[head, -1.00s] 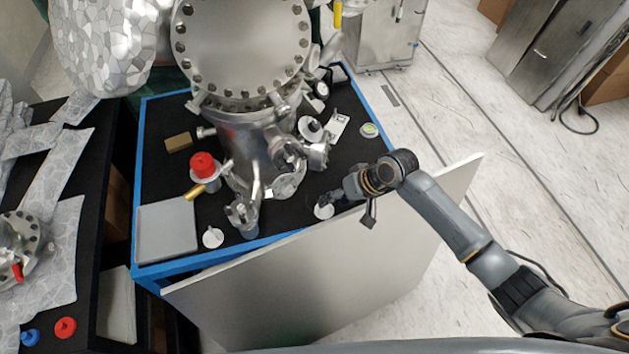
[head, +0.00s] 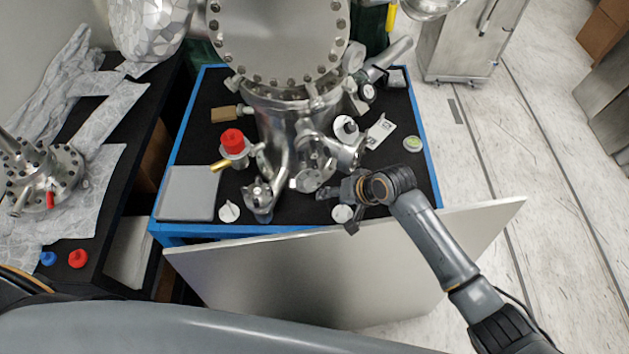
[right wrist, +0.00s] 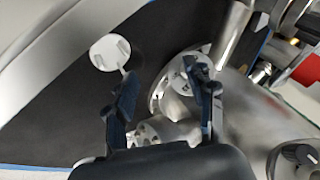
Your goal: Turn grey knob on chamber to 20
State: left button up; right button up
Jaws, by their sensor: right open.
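The steel chamber (head: 277,38) with a bolted round flange stands on the black-topped table (head: 195,140). A dark grey knob on a pale round dial (head: 346,128) sits at its right side. The same kind of knob (right wrist: 301,153) shows at the lower right edge of the right wrist view; its setting is too small to read. My right gripper (head: 340,193) is open and empty, low at the table's front, pointing left. In the right wrist view its spread fingers (right wrist: 163,96) have a small steel flange (right wrist: 168,88) beyond them. My left gripper is not in view.
A red-capped part (head: 232,141) stands left of the chamber, with a grey tray (head: 189,193) nearby. White discs (head: 229,211) lie near the table's front edge. A large pale panel (head: 340,270) leans at the front, below my right arm. Open floor lies to the right.

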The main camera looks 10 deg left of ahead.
aim_at(312, 185)
jog(key=w+a, duration=0.1)
jog(key=a, duration=0.1)
jog(key=w+a, duration=0.1)
jog(key=w+a+p, duration=0.1)
jog(key=a, duration=0.1)
jog(key=shift+a, duration=0.3)
jog(key=shift+w+a+f, duration=0.1)
jog(key=shift+a+f, duration=0.15)
jog(key=shift+f, duration=0.2)
grip_shut()
jog(key=shift+d+f+m+y+b, duration=0.1)
jog(key=shift+f+m+y+b, duration=0.25)
jog(key=shift+m+y, duration=0.2)
jog(key=shift+r+m+y, duration=0.2)
jog(key=shift+m+y, duration=0.05)
jog(key=shift+y, duration=0.3)
